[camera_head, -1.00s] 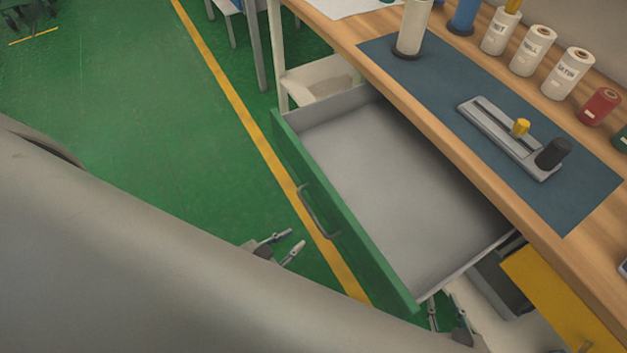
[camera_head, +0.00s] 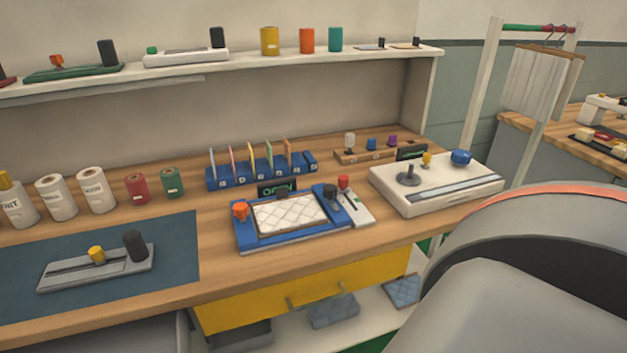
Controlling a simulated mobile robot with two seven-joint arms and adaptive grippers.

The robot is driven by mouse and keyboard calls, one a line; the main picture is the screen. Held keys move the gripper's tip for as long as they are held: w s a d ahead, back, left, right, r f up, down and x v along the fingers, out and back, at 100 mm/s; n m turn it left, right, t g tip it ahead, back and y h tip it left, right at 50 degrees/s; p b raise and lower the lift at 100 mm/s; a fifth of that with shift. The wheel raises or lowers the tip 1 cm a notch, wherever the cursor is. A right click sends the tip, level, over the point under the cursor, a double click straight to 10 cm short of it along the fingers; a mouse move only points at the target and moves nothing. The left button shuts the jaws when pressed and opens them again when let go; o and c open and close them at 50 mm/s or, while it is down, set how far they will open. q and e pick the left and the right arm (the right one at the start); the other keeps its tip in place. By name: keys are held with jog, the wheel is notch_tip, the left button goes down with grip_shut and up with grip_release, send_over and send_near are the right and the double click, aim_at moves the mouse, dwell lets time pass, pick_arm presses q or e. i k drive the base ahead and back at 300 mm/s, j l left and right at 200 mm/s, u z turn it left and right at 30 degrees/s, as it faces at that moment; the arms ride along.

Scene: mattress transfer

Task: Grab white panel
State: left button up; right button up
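A white quilted panel (camera_head: 290,213) lies flat in a blue frame device (camera_head: 262,243) on the wooden workbench, near the middle of the view. The device has an orange knob at its left and black and red knobs at its right. A small dark display with green lettering stands behind the panel. Neither of my grippers is in view. A large grey part of my own body fills the lower right corner, and nothing shows touching the panel.
A white control box (camera_head: 437,185) stands right of the blue device. Blue slotted holders (camera_head: 262,175) stand behind it. White spools (camera_head: 55,197) and a slider tool (camera_head: 95,268) on a blue mat are at left. A yellow drawer front (camera_head: 305,288) is below. Pale cloth (camera_head: 535,82) hangs at right.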

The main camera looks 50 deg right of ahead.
aim_at(284, 214)
jog(key=k+l+z, duration=0.2)
jog(key=l+z, duration=0.25)
jog(key=k+l+z, duration=0.15)
jog(key=z, duration=0.25)
jog(key=l, duration=0.1)
